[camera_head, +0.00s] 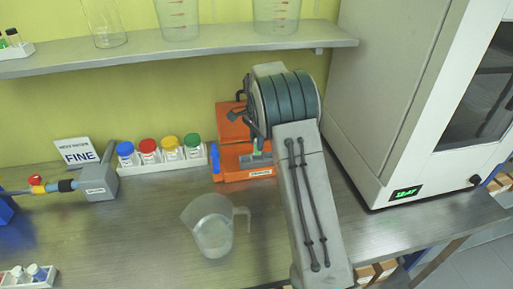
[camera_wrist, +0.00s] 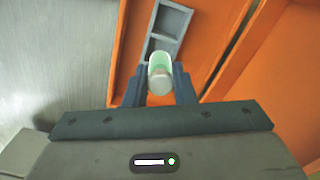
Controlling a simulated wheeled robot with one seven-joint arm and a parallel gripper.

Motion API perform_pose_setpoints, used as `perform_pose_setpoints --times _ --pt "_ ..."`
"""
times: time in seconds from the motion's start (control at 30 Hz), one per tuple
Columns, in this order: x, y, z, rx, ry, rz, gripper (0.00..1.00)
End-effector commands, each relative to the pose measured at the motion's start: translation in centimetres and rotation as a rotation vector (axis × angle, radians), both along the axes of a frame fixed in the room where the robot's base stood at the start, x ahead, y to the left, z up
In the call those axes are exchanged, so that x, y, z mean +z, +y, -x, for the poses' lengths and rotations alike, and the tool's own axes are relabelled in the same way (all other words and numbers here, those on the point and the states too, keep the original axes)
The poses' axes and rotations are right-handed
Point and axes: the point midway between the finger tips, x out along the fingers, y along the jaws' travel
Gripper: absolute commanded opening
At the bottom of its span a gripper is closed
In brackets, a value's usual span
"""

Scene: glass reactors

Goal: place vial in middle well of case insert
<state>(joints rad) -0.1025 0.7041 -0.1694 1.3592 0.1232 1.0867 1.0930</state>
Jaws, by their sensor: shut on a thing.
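My gripper (camera_wrist: 159,85) is shut on a small vial (camera_wrist: 160,70) with pale green contents, seen nearly end-on in the wrist view. The case insert (camera_wrist: 172,22) is grey with wells and lies inside the orange case (camera_wrist: 207,45). The vial is in front of the insert in this view and hides part of it; I cannot tell whether it touches a well. In the head view the open orange case (camera_head: 245,175) stands on the bench, and my arm covers its right part. The vial shows small and green there (camera_head: 257,146), above the insert.
A white rack (camera_head: 165,164) with several colour-capped bottles stands left of the case. A clear beaker (camera_head: 212,228) stands on the bench in front. A large white cabinet (camera_head: 400,100) is on the right. A shelf (camera_head: 200,48) with glassware runs above.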

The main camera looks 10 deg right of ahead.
Motion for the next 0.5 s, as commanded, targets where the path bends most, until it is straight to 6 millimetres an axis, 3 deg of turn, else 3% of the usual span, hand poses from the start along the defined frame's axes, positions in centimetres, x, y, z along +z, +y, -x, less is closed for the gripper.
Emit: perform_pose_setpoints --times 0.23,0.5 --pt "-3.3 0.0 0.1 -0.001 0.004 0.0 0.01" --pt "-3.8 0.0 0.1 -0.001 0.002 0.0 0.01"
